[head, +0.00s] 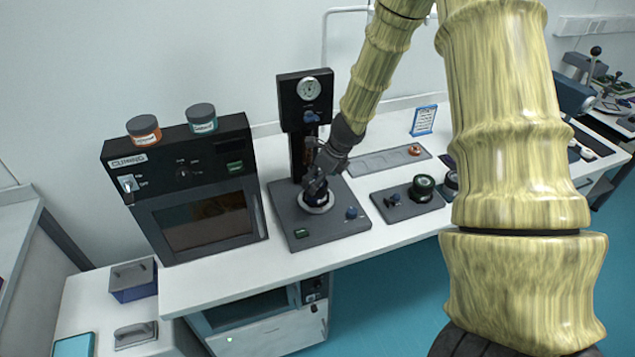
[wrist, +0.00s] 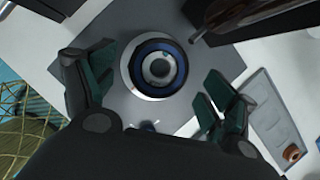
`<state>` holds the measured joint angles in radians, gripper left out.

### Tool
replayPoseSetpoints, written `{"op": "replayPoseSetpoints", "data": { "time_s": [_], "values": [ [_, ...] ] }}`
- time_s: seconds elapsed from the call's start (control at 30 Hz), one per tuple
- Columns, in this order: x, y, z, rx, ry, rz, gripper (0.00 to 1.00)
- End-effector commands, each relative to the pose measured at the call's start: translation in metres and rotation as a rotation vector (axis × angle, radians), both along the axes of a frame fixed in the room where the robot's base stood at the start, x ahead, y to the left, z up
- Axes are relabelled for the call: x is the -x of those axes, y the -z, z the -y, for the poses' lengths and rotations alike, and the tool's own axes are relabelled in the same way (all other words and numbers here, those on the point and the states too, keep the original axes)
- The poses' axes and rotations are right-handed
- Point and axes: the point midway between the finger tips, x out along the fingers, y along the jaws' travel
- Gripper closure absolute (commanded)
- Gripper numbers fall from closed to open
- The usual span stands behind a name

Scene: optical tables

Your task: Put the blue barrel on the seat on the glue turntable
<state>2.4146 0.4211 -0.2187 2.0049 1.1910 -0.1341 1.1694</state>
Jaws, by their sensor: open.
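The blue barrel (wrist: 181,66) is a dark round piece with a blue ring and a grey centre in the wrist view. It stands on a white round seat (head: 316,210) on the grey base (head: 335,224) of the glue turntable; it looks centred there. My gripper (head: 318,178) is over the seat and partly hides the barrel in the head view. In the wrist view my gripper (wrist: 155,84) is open, its fingers spread to the left and right of the barrel, with a visible gap on both sides.
A black column with a dial gauge (head: 309,88) rises behind the seat. An oven (head: 204,220) with two jars on top stands left. A plate (head: 408,203) with dark round parts lies right, and a long grey tray (head: 370,164) lies behind it.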

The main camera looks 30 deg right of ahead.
Motion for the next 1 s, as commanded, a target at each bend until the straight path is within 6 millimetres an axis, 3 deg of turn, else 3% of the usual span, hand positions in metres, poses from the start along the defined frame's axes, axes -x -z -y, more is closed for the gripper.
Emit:
{"op": "replayPoseSetpoints", "data": {
  "time_s": [0.5,1.0],
  "values": [
    [0.027,-0.072,0.01,0.003,-0.002,0.002,0.14],
    [0.033,-0.084,0.011,0.0,0.0,0.0,0.14]
  ]
}}
